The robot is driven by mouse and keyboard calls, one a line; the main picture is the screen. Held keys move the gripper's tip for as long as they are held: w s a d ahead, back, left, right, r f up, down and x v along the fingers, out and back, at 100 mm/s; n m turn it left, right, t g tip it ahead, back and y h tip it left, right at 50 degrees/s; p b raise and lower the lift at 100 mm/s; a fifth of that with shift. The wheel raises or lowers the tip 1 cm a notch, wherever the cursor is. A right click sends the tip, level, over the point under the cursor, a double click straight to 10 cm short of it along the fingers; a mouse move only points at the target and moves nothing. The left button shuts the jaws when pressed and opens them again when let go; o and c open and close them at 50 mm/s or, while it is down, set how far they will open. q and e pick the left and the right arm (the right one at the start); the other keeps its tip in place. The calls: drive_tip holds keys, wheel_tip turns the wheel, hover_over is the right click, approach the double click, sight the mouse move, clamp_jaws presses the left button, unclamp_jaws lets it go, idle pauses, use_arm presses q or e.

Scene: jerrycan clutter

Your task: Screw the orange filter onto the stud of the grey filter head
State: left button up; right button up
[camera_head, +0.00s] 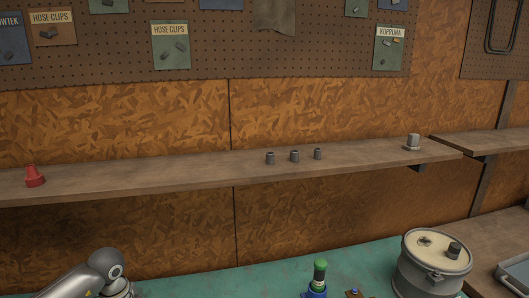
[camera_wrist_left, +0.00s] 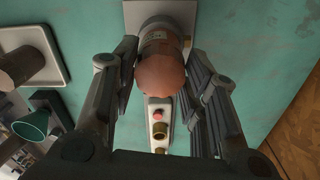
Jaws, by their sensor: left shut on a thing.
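The orange filter (camera_wrist_left: 162,75) is in the left wrist view, seen mostly from its rounded closed end, with a pale label band on its far part. My left gripper (camera_wrist_left: 162,57) has its fingers on both sides of it and is shut on it. A light grey plate (camera_wrist_left: 130,22) shows behind the filter at the top of the view. My right gripper is in neither view.
A narrow pale panel with a red button (camera_wrist_left: 158,114) lies below the filter on the green bench. A tray (camera_wrist_left: 62,68) and a green funnel-like cone (camera_wrist_left: 32,126) are at left. The head view shows a grey drum (camera_head: 405,278) and a green-capped bottle (camera_head: 320,270).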

use_arm(q)
drive_tip(key=shift+m, duration=0.5)
drive_tip(key=m+b, duration=0.1)
drive_tip(key=m, duration=0.1)
drive_tip(key=shift+f+m, duration=0.1)
drive_tip(key=shift+m, duration=0.2)
drive_tip(key=shift+m+b, duration=0.35)
drive_tip(key=shift+m, duration=0.85)
drive_tip(key=shift+m+b, duration=0.5)
drive_tip(key=shift+m, duration=0.6)
drive_tip(key=m, duration=0.2)
drive_tip(key=shift+m+b, duration=0.35)
drive_tip(key=shift+m, duration=0.05)
